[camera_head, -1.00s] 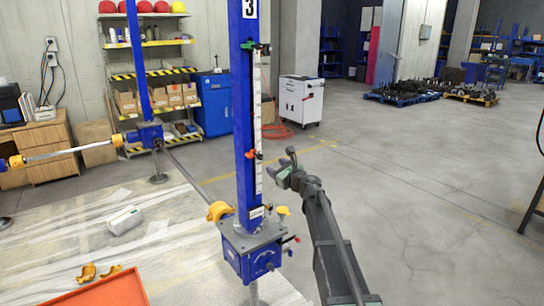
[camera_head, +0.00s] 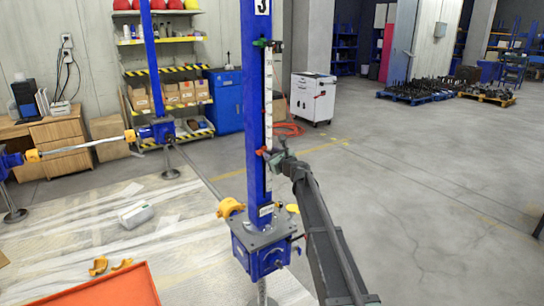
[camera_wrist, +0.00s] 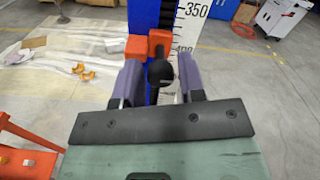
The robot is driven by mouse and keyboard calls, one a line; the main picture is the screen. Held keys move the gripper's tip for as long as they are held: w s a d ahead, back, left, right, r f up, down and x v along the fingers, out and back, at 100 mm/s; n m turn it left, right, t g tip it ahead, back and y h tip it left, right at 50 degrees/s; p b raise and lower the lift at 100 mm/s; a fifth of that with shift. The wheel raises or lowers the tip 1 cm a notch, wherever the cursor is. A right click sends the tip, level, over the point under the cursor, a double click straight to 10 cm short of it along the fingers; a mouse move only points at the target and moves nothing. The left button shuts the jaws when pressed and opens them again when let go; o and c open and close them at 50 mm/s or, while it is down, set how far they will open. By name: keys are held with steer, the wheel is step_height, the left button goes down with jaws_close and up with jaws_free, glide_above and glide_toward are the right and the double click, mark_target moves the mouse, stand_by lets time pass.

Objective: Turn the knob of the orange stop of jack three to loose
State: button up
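Jack three is a blue column (camera_head: 255,110) with a "3" sign and a white scale (camera_head: 268,95). Its orange stop (camera_head: 266,151) sits partway up the scale, just behind my gripper (camera_head: 277,158) in the head view. In the wrist view the orange stop (camera_wrist: 136,46) is close, near the 400 mark. Its round black knob (camera_wrist: 160,72) points towards me. My gripper (camera_wrist: 159,82) has its two purple-grey fingers apart, one on each side of the knob. Small gaps seem to show beside the knob.
A green and dark stop (camera_head: 269,44) sits higher on the column. The blue gearbox (camera_head: 262,258) and a yellow clamp (camera_head: 230,207) are below. An orange tray (camera_head: 110,290) lies front left.

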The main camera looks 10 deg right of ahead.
steer(key=c, duration=0.6)
steer(key=shift+n, duration=0.3)
steer(key=n, duration=2.7)
steer(key=shift+f, duration=0.3)
steer(key=shift+n, duration=0.4)
steer(key=o, duration=0.9)
